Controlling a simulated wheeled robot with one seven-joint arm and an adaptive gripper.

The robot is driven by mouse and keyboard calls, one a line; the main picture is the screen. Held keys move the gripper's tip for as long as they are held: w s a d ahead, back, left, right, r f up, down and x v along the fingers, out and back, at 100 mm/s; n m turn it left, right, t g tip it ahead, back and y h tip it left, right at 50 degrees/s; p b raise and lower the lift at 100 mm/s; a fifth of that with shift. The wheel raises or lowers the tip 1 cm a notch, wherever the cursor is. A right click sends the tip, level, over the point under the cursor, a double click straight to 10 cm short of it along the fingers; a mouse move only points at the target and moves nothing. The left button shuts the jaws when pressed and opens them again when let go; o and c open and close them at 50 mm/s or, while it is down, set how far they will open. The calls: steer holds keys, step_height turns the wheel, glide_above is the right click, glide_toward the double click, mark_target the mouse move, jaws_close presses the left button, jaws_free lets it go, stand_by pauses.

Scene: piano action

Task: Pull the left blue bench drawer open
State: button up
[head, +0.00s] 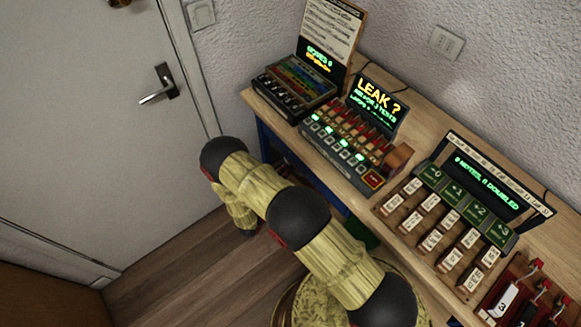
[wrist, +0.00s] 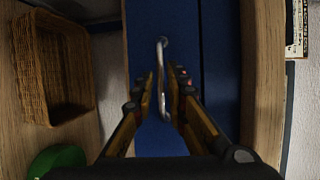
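The blue drawer front (wrist: 145,30) fills the middle of the wrist view, which looks turned on its side. Its bright metal bar handle (wrist: 161,75) stands out from the front. My gripper (wrist: 162,82) is open, with one finger on each side of the handle. A narrow gap shows between the fingers and the bar, so it does not look gripped. In the head view, blue parts of the bench (head: 326,194) show below the top, partly behind my arm. The drawer handle and my fingertips cannot be made out there.
A wicker basket (wrist: 50,70) and a green round thing (wrist: 58,160) lie left in the wrist view. The wooden bench top (head: 408,178) carries several lit panels, including the "LEAK?" unit (head: 378,102). A white door (head: 95,120) stands left, with bare wooden floor (head: 185,270) before it.

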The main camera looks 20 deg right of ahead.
steer(key=shift+x, duration=1.8)
steer(key=shift+c, duration=0.5)
jaws_close()
steer(key=shift+s+a, duration=0.1)
steer(key=s+a+b, duration=0.2)
steer(key=s+a, duration=0.2)
steer(key=a, duration=0.6)
steer(key=s+a+b, duration=0.2)
steer(key=s+a, duration=0.3)
steer(key=a, duration=0.6)
steer(key=s+a+b, duration=0.2)
steer(key=s+a, duration=0.2)
steer(key=a, duration=0.7)
steer(key=shift+s, duration=0.2)
steer(key=shift+a, duration=0.1)
steer(key=shift+o, duration=0.5)
jaws_free()
steer(key=v, duration=1.2)
